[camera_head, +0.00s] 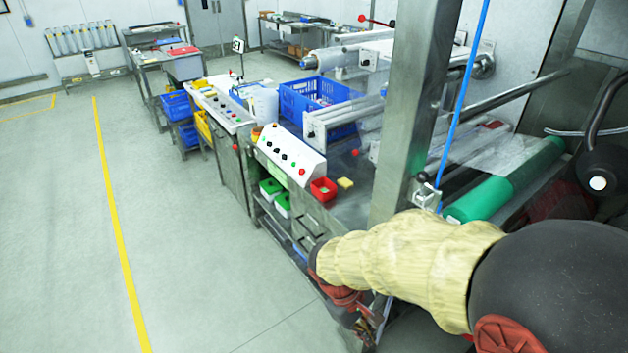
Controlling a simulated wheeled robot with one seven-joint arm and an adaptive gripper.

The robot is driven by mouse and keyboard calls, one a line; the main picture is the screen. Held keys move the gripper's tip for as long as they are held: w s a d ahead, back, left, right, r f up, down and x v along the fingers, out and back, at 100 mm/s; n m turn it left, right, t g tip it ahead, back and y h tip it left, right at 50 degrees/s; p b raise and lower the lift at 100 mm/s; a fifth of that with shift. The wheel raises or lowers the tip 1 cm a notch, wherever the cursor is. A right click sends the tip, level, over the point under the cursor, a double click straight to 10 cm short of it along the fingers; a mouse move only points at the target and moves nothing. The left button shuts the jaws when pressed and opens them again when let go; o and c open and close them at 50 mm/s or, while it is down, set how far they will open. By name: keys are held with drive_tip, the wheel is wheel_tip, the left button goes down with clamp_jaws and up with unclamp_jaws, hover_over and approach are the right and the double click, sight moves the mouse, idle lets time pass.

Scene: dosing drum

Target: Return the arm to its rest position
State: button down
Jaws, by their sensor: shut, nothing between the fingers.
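My arm, in a pale yellow sleeve, reaches in from the lower right and bends downward at its dark, red-marked wrist. My gripper (368,332) hangs below the wrist at the bottom of the view, small and partly hidden by the arm. It is shut and empty. It is low beside the front of the steel machine, left of the upright steel post (408,110). I cannot tell whether it touches the machine.
A white control panel (292,151), a red container (323,190) and a yellow sponge-like block (346,183) are on the machine's top. A green roller (510,180) and a blue hose (463,95) are at right. Open floor (180,260) with a yellow line (113,215) is at left.

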drive_tip(key=s+d+r+m+t+y+b, duration=0.1)
drive_tip(key=s+d+r+m+t+y, duration=0.1)
drive_tip(key=r, duration=0.6)
drive_tip(key=s+d+r+m+t+y+b, duration=0.2)
drive_tip(key=s+d+r+m+t, duration=0.2)
drive_tip(key=r, duration=0.5)
drive_tip(key=shift+s+d+m+t, duration=0.15)
drive_tip(key=shift+s+m+t, duration=0.15)
drive_tip(key=shift+s+m, duration=0.85)
